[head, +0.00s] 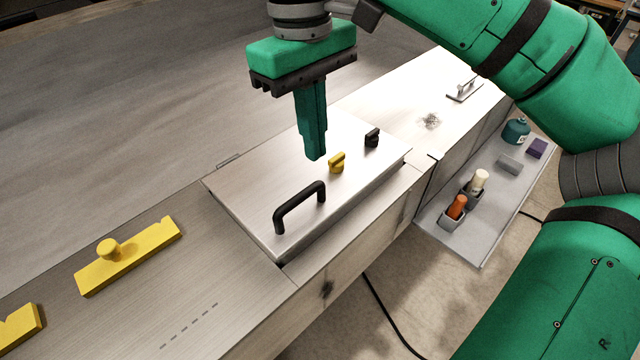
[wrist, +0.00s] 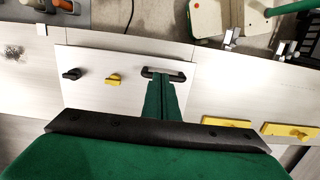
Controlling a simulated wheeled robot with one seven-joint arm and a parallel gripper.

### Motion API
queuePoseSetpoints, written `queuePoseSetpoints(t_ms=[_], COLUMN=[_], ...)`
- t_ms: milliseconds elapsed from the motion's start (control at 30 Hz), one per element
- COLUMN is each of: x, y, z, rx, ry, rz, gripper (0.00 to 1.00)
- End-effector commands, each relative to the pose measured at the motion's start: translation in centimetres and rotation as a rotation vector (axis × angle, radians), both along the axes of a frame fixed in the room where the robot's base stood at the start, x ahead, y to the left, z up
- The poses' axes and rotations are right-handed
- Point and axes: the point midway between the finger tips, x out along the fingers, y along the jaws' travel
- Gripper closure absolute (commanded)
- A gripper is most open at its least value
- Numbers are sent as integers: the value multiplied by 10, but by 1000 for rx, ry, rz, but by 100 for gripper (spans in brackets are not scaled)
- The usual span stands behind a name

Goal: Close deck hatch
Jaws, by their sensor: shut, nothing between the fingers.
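The deck hatch (head: 262,203) is a flat metal lid on the pontoon deck, with a black bar handle (head: 300,206) near its front edge. A yellow knob (head: 337,162) and a black knob (head: 372,138) are also on the lid. The lid lies nearly flat, and its front edge looks slightly raised above the deck. My gripper (head: 316,157) is shut and empty, pointing down above the lid behind the handle. In the wrist view the fingers (wrist: 164,82) overlap the line to the handle (wrist: 163,74); I cannot tell whether they touch anything.
A yellow block with a knob (head: 128,255) lies on the deck left of the hatch, with another yellow piece (head: 20,328) beyond it. A side shelf (head: 470,245) holds bottles and small boxes at right. A metal handle fitting (head: 464,91) stands on the far deck.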

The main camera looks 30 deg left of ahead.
Motion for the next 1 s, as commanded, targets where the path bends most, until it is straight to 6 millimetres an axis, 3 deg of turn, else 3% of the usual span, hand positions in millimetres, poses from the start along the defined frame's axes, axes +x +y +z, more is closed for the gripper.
queuePoseSetpoints(t_ms=[167,700,1000], x=[-1,-4,-4], y=[-3,-11,-12], z=[-20,-115,-136], rx=[-3,-1,1], ry=[2,0,-1], rz=[0,0,1], gripper=[100,100,100])
